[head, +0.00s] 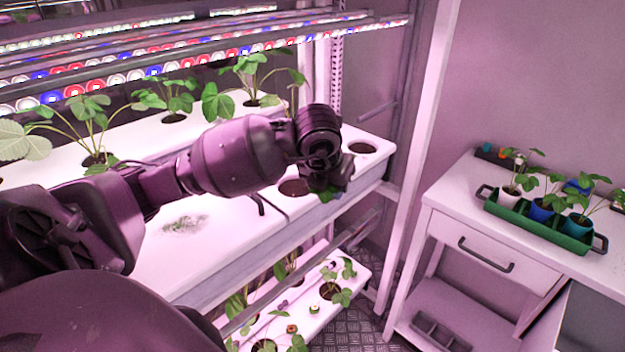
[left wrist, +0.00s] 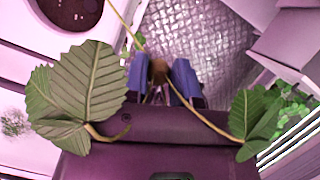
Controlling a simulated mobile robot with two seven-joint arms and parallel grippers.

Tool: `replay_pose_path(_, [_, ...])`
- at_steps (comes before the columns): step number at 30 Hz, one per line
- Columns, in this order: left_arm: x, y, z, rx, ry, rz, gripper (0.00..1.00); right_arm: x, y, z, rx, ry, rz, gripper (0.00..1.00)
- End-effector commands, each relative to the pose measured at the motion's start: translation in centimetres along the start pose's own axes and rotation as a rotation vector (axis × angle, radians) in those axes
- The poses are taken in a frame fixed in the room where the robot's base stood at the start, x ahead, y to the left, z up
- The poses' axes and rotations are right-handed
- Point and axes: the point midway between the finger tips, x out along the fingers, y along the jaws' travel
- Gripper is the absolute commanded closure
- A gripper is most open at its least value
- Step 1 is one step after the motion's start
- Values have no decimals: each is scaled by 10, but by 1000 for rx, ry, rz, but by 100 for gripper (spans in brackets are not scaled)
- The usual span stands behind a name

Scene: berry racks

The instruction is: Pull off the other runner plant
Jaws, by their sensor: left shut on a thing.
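My left arm reaches across the white grow rack from the left, with my left gripper (head: 325,185) over the rack's front edge beside an empty planting hole (head: 293,187). In the left wrist view its two blue fingertips (left wrist: 160,72) are close together on a small brown part between them, which I take to be the runner plant. Large toothed leaves (left wrist: 80,90) lie left of the fingers and more leaves (left wrist: 258,122) to the right. A thin yellow-green runner stem (left wrist: 205,120) passes by the fingers. In the head view the gripper hides most of the plant. My right gripper is not in view.
Several strawberry plants (head: 95,125) grow in the upper rack (head: 160,245) under light bars. Another hole (head: 362,148) is empty. A lower shelf holds more plants (head: 340,290). On the white side table (head: 455,185) stands a green tray (head: 540,232) with potted seedlings.

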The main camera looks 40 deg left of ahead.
Motion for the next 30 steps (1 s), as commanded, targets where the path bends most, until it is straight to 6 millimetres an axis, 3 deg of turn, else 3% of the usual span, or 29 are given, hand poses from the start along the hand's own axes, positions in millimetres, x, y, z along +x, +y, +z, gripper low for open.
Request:
replay_pose_path(18, [-6, -17, -9, 0, 1, -1, 95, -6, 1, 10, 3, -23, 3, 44])
replay_pose_path(30, [-7, -19, -10, 0, 1, -1, 95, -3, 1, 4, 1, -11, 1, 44])
